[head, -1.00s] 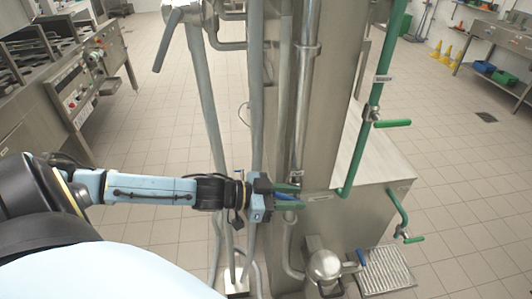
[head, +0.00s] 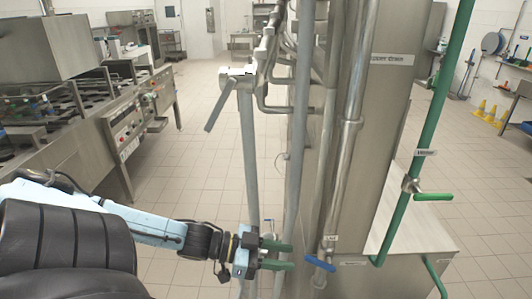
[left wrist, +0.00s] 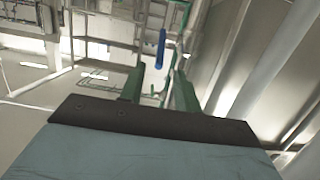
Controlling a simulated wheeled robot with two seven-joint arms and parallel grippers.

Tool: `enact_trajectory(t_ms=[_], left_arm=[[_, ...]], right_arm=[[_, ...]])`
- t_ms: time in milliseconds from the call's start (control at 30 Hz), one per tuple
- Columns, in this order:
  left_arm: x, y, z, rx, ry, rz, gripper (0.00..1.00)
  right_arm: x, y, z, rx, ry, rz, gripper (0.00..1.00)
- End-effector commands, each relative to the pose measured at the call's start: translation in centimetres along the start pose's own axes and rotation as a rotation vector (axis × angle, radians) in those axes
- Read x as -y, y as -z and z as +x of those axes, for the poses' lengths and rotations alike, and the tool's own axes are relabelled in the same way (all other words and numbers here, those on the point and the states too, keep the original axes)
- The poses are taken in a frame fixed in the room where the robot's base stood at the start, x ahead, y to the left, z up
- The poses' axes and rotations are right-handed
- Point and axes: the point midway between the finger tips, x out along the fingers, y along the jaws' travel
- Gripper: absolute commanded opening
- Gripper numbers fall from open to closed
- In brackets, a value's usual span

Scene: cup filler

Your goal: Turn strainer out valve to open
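A small valve with a blue lever handle (head: 319,263) sits low on a steel pipe at the front of the tall steel column, under a small white label (head: 330,238) too small to read surely. I cannot tell from its label whether it is the strainer out valve. My left gripper (head: 288,256) is just left of the blue handle, its green fingers parted, empty and pointing at it. In the left wrist view the blue handle (left wrist: 161,50) is ahead of the gap between the open fingers (left wrist: 158,78), apart from them. My right gripper is not in view.
A green pipe with a green-handled valve (head: 434,197) stands right of the column, beside a steel box (head: 425,237). Vertical grey pipes (head: 249,165) stand close behind the left gripper. Cooking equipment (head: 122,130) is at the left. Tiled floor between is clear.

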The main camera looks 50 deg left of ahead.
Motion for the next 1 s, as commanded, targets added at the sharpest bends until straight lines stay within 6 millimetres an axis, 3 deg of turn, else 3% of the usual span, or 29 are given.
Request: enact_trajectory(t_ms=[300,700,767,867,967,1000], left_arm=[[0.0,0.1,-3.0,0.002,0.001,-0.001,0.33],[0.0,0.0,-3.4,-0.001,0.0,0.001,0.33],[0.1,-0.1,-3.4,0.0,0.002,0.001,0.26],[1.0,-1.6,-3.7,0.018,0.041,0.005,0.13],[3.5,-6.3,-4.8,0.076,0.153,0.018,0.0],[4.8,-9.1,-5.4,0.114,0.216,0.02,0.0]], right_arm=[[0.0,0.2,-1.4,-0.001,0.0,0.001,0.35],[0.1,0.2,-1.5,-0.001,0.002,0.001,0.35],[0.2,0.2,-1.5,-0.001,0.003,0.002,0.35],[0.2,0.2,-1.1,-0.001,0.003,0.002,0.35],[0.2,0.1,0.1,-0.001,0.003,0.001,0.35],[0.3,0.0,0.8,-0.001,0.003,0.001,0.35]])
